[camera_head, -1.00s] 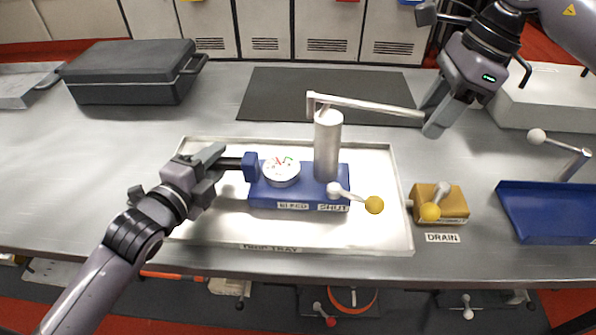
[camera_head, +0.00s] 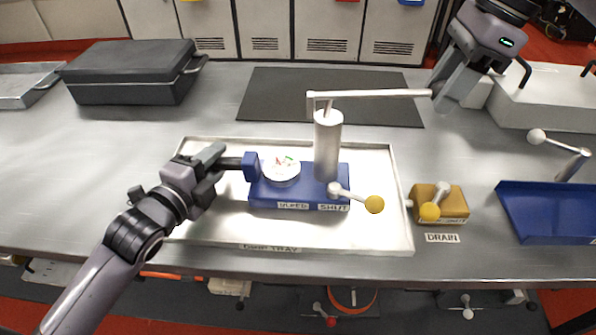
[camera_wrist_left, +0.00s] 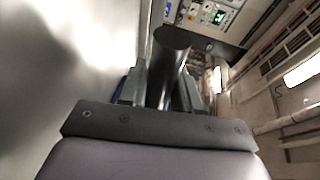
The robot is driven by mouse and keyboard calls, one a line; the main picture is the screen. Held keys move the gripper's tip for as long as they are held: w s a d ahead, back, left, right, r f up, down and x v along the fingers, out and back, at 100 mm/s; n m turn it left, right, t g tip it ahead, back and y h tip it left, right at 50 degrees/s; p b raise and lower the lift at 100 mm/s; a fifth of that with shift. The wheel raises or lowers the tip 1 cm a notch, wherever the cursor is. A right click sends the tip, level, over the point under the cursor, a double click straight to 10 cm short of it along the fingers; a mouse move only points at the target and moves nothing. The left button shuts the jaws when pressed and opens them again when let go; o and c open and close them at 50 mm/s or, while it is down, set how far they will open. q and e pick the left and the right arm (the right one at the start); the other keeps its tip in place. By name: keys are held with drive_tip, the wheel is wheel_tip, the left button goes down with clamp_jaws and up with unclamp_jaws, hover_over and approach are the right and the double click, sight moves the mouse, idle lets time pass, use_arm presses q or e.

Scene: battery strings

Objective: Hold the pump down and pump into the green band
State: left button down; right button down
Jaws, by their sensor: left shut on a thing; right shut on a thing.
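The blue pump (camera_head: 300,198) stands in the drip tray (camera_head: 215,225), with a round white gauge (camera_head: 282,168) and an upright silver cylinder (camera_head: 327,150). The gauge shows red and green marks; its needle is too small to read. My left gripper (camera_head: 222,164) is shut on the pump's dark side bar (camera_head: 233,163), which also shows in the left wrist view (camera_wrist_left: 168,60). My right gripper (camera_head: 439,95) is shut on the far end of the silver pump lever (camera_head: 375,94), which is about level. A yellow-knobbed lever (camera_head: 373,204) sits by the SHUT label (camera_head: 333,208).
A yellow drain block (camera_head: 450,205) with a knobbed lever stands right of the tray. A blue tray (camera_head: 550,215) is at the right. A black case (camera_head: 130,75) sits back left, and a dark mat (camera_head: 260,95) lies behind the pump.

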drive_tip(key=shift+r, duration=0.4)
drive_tip(key=shift+a+r, duration=0.15)
drive_tip(key=shift+r, duration=0.5)
drive_tip(key=shift+d+f, duration=0.2)
drive_tip(key=shift+f, duration=1.1)
drive_tip(key=shift+d+x, duration=0.2)
drive_tip(key=shift+x, duration=0.9)
drive_tip(key=shift+s+f, duration=0.1)
drive_tip(key=shift+f, duration=0.05)
drive_tip(key=shift+d+x, duration=0.1)
drive_tip(key=shift+x, duration=0.85)
drive_tip(key=shift+d+x, duration=0.15)
drive_tip(key=shift+x, duration=0.8)
drive_tip(key=shift+f, duration=0.15)
